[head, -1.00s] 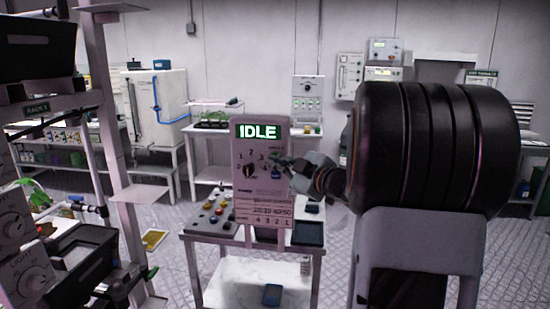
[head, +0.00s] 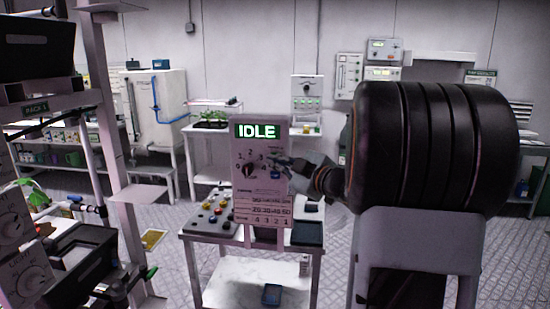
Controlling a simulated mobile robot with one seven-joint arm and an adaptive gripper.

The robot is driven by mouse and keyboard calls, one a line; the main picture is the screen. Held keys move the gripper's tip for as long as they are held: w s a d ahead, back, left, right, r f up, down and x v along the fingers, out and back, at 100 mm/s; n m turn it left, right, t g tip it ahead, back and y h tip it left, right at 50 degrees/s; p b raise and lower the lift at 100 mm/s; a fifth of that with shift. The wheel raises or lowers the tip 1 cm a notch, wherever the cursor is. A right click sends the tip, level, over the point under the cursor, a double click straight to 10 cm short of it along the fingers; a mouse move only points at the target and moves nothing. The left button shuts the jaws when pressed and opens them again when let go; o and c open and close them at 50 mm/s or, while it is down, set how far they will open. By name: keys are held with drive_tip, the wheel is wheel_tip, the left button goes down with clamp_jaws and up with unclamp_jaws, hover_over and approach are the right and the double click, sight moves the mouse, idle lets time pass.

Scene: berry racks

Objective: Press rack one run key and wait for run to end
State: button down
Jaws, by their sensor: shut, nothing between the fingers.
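The control panel (head: 262,195) stands upright on a small table in the middle of the head view. Its green display (head: 257,131) reads IDLE. Below it is a dark rotary knob (head: 250,170) with numbers around it. A small blue-green key (head: 276,174) shows at the panel's right side, just below my fingertips. My gripper (head: 279,161) is shut and empty, its tip in front of the panel's right part, close to the key. I cannot tell whether it touches the panel. Rack 1 (head: 36,107) stands at the left with its label.
The small table (head: 225,262) carries a grey box with coloured buttons (head: 211,215) left of the panel and a dark tray (head: 307,233) at right. A blue item (head: 271,294) lies on its lower shelf. Benches line the back wall.

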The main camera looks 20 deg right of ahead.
drive_tip(key=shift+w+d, duration=0.1)
drive_tip(key=shift+w+d, duration=0.15)
drive_tip(key=shift+w, duration=0.1)
drive_tip(key=shift+w+d, duration=0.25)
drive_tip(key=shift+w, duration=0.15)
idle(0.9)
drive_tip(key=shift+s, duration=0.1)
drive_tip(key=shift+s+a, duration=0.45)
drive_tip(key=shift+s, duration=0.2)
drive_tip(key=s+a, duration=0.1)
drive_tip(key=s, duration=0.1)
drive_tip(key=s+a+b, duration=0.1)
drive_tip(key=s+a, duration=0.1)
drive_tip(key=shift+s, duration=0.1)
idle(0.5)
drive_tip(key=shift+d, duration=0.1)
idle(0.5)
